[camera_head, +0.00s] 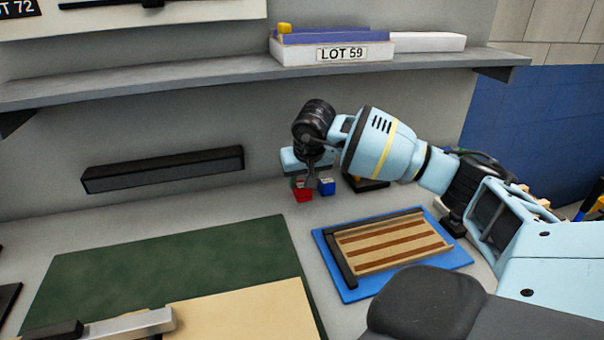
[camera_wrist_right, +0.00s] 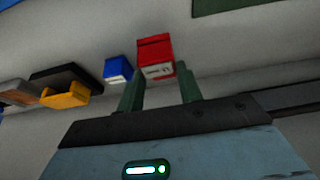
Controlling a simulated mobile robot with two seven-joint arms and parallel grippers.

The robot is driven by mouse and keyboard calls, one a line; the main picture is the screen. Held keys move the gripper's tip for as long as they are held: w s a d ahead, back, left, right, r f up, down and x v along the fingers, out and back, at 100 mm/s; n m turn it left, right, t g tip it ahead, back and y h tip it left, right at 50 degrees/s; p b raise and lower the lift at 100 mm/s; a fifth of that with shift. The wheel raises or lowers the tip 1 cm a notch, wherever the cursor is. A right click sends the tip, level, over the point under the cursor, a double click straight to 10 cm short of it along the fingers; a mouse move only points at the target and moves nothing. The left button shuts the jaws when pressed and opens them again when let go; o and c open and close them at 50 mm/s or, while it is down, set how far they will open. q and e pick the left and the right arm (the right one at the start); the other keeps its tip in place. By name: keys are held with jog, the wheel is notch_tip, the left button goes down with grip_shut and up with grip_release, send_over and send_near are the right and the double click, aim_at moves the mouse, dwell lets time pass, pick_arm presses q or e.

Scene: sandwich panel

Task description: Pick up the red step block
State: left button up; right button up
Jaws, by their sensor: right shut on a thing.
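The red step block (camera_head: 303,195) is on the grey table near the back wall, partly hidden behind my right gripper (camera_head: 305,184) in the head view. In the right wrist view the red block (camera_wrist_right: 155,48) sits between the two green fingertips of my right gripper (camera_wrist_right: 164,82), which is shut on it. I cannot tell whether the block touches the table. A blue block (camera_head: 326,187) stands close to the right of the red one; it also shows in the right wrist view (camera_wrist_right: 118,68). My left gripper is not in view.
A blue tray (camera_head: 349,294) with a striped wooden panel (camera_head: 392,243) lies in front of my right arm. A green mat (camera_head: 170,265) covers the table to the left, with a beige board (camera_head: 245,318). A shelf (camera_head: 180,80) overhangs the back. A yellow block (camera_wrist_right: 66,95) shows near the blue one.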

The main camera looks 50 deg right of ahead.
jog(key=s+a+r, duration=0.1)
jog(key=s+a, duration=0.6)
jog(key=shift+s+a+b, duration=0.25)
jog(key=shift+s+b, duration=0.05)
jog(key=shift+b, duration=0.05)
